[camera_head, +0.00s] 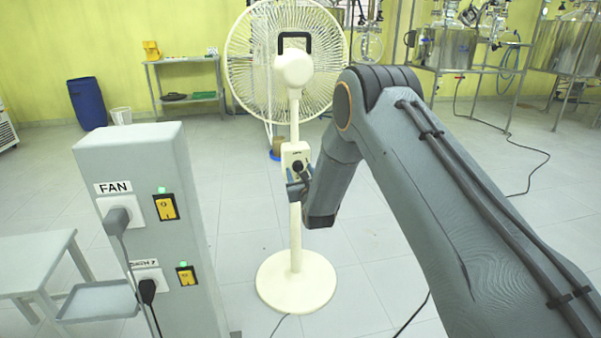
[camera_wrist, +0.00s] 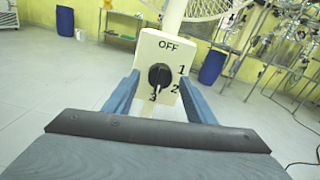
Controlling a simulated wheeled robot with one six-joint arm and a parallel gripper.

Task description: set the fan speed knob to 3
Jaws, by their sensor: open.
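The white standing fan (camera_head: 294,70) has a control box (camera_head: 290,150) on its pole, with a black knob (camera_head: 298,166). In the wrist view the knob (camera_wrist: 159,76) sits on the box face (camera_wrist: 147,50) below OFF, with 1, 2 and 3 running clockwise from the right to the bottom. The knob's ridge looks roughly upright, with its lower end towards 3; the exact pointing is hard to tell. My gripper (camera_wrist: 160,80) is open, its blue fingers on either side of the knob with gaps visible. In the head view my gripper (camera_head: 299,185) is at the box and partly hides it.
A grey pillar (camera_head: 140,165) with a FAN label, plugs and lit yellow switches stands at the left, near a small table (camera_head: 35,255). The fan's round base (camera_head: 296,283) rests on the floor. Glass reactors with steel vessels (camera_head: 447,47) stand at the back right.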

